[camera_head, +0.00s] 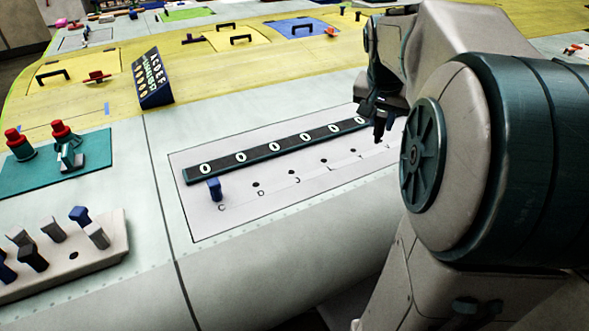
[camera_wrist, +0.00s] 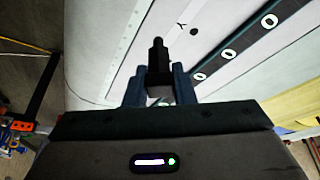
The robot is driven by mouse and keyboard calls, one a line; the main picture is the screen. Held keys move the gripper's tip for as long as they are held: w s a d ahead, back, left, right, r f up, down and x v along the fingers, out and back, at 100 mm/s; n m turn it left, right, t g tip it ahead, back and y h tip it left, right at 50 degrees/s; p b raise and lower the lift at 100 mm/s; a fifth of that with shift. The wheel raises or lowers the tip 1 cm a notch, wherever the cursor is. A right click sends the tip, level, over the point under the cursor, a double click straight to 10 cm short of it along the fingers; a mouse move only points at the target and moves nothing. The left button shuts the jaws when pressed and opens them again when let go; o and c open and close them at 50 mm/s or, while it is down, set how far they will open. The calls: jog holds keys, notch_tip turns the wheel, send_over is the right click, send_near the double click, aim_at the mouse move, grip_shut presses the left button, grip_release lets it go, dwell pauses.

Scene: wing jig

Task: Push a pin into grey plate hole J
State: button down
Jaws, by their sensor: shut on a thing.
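The grey plate (camera_head: 240,222) lies on the wing skin with a row of lettered holes. Hole J (camera_head: 291,172) looks empty, between the holes marked D and L. A blue pin (camera_head: 214,188) stands upright at hole C. My gripper (camera_head: 383,104) is over the far right end of the row, well to the right of hole J. In the wrist view my gripper (camera_wrist: 159,84) is shut on a black pin (camera_wrist: 158,56), which points away from the jaws. Whether the pin's tip touches the plate cannot be told.
A dark strip with white rings (camera_head: 275,150) runs behind the holes. A pin block (camera_head: 105,252) with several grey and blue pins sits at the lower left. Red-topped clamps (camera_head: 62,135) stand on a teal pad. A lettered blue stand (camera_head: 153,83) stands behind. My arm hides the right side.

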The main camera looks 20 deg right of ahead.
jog(key=w+a+f+p, duration=0.1)
jog(key=w+a, duration=0.2)
jog(key=a, duration=0.6)
jog(key=w+a+f, duration=0.1)
jog(key=w+a, duration=0.1)
jog(key=a, duration=0.7)
notch_tip(320, 180, down, 6)
jog(key=b, duration=0.3)
jog(key=shift+w+a+b, duration=0.15)
jog(key=shift+w+b, duration=0.05)
jog(key=shift+b, duration=0.15)
jog(key=shift+f, duration=0.1)
jog(key=shift+f+b, duration=1.4)
jog(key=shift+b, duration=0.15)
